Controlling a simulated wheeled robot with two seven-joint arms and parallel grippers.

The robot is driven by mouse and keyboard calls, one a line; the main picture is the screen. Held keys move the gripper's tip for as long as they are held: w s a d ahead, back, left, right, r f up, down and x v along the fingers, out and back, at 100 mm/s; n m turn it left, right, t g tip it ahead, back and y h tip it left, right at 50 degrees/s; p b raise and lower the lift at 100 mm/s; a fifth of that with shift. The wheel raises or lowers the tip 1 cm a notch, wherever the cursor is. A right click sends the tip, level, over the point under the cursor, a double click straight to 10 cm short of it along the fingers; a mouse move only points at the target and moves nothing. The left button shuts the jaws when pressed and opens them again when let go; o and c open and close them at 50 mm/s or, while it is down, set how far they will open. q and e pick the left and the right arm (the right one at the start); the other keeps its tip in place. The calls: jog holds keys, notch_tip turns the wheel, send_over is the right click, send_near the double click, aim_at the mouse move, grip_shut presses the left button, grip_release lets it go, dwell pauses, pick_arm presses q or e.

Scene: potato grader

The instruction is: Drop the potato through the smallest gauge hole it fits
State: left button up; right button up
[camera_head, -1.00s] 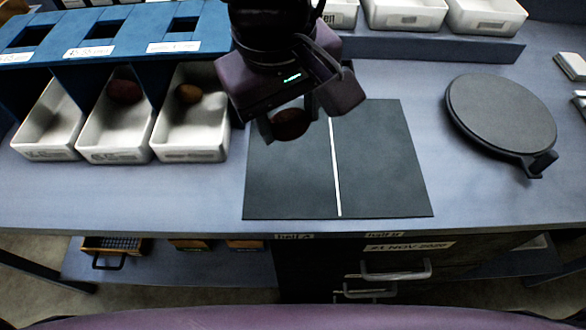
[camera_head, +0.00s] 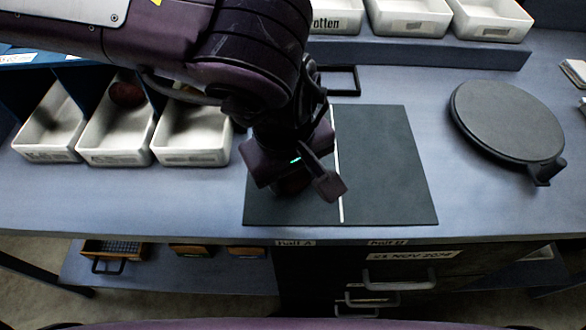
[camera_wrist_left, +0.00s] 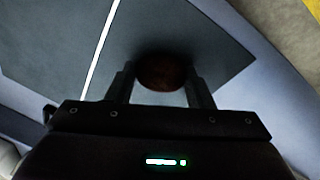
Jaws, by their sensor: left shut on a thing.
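A dark reddish potato (camera_head: 291,183) is between the fingers of my left gripper (camera_head: 300,184), low over the left half of the dark mat (camera_head: 385,165). In the left wrist view the potato (camera_wrist_left: 160,72) sits between both fingers; I cannot tell whether it touches the mat. The blue gauge board (camera_head: 14,66) is at the far left, and my left arm covers its holes. Three white trays stand below it: a left one (camera_head: 45,153), a middle one (camera_head: 115,157) with a dark potato (camera_head: 126,93) in it, and a right one (camera_head: 190,157) partly hidden. My right gripper is out of view.
A round dark plate (camera_head: 505,115) with a handle stands on the right. White bins (camera_head: 410,25) line a shelf at the back, one labelled rotten. A small black frame (camera_head: 338,80) lies behind the mat. The mat's right half and the table around it are clear.

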aim_at(288, 185)
pick_arm(q)
jog(key=shift+f, duration=0.15)
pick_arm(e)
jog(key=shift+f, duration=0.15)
pick_arm(q)
jog(key=o, duration=1)
jog(key=shift+c, duration=0.2)
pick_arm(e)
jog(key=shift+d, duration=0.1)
pick_arm(q)
jog(key=shift+r, duration=0.2)
notch_tip(288, 185, up, 12)
jog(key=s+a+p, duration=0.1)
jog(key=shift+s, duration=0.4)
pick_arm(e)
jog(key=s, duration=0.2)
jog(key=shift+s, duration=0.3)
pick_arm(q)
jog(key=shift+f, duration=0.1)
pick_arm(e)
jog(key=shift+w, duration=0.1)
